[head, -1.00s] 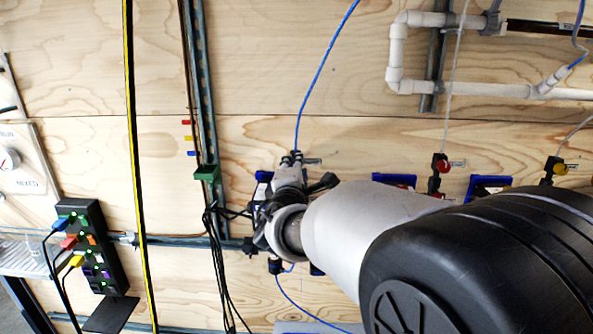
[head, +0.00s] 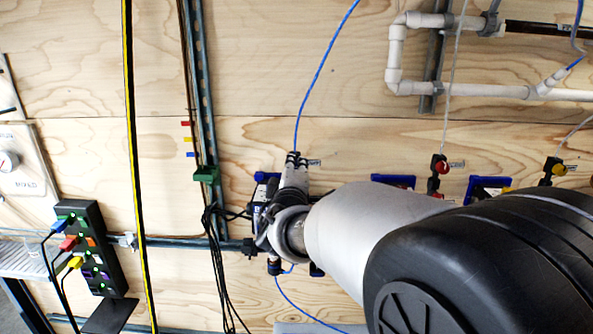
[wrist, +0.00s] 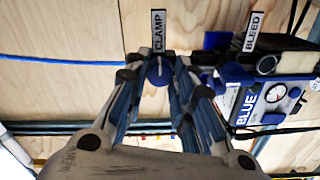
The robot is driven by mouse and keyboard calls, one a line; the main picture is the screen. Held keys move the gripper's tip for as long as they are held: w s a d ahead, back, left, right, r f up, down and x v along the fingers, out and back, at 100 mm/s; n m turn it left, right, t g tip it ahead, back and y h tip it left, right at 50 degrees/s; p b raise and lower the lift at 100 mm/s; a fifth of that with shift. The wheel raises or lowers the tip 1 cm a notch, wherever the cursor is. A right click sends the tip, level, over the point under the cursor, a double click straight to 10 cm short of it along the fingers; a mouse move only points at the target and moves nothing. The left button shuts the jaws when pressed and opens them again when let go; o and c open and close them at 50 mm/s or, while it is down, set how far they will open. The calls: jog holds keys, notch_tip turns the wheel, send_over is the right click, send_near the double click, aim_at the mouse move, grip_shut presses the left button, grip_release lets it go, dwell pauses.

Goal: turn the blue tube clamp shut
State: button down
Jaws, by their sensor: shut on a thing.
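The blue tube clamp (wrist: 154,77) shows in the wrist view as a round blue knob with a white pointer line, just below the CLAMP label (wrist: 158,30). My gripper (wrist: 158,70) has a finger on each side of the knob and is shut on it. The pointer line runs up and down in the picture, towards the label. A blue tube (wrist: 60,60) comes in from the left to the clamp. In the head view, my gripper (head: 295,158) covers the clamp, and the blue tube (head: 318,75) runs up from there.
The blue filter unit (wrist: 281,98), with a gauge and a BLEED label (wrist: 253,32), stands close to the right of my fingers in the wrist view. Black cables (head: 217,265) hang left of my gripper. Red (head: 440,167) and yellow (head: 559,169) clamps sit further right.

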jog(key=c, duration=1.3)
grip_release()
jog(key=shift+c, duration=0.2)
jog(key=shift+s, duration=0.1)
jog(key=s, duration=1.1)
jog(key=shift+s+r, duration=0.25)
jog(key=shift+s, duration=0.15)
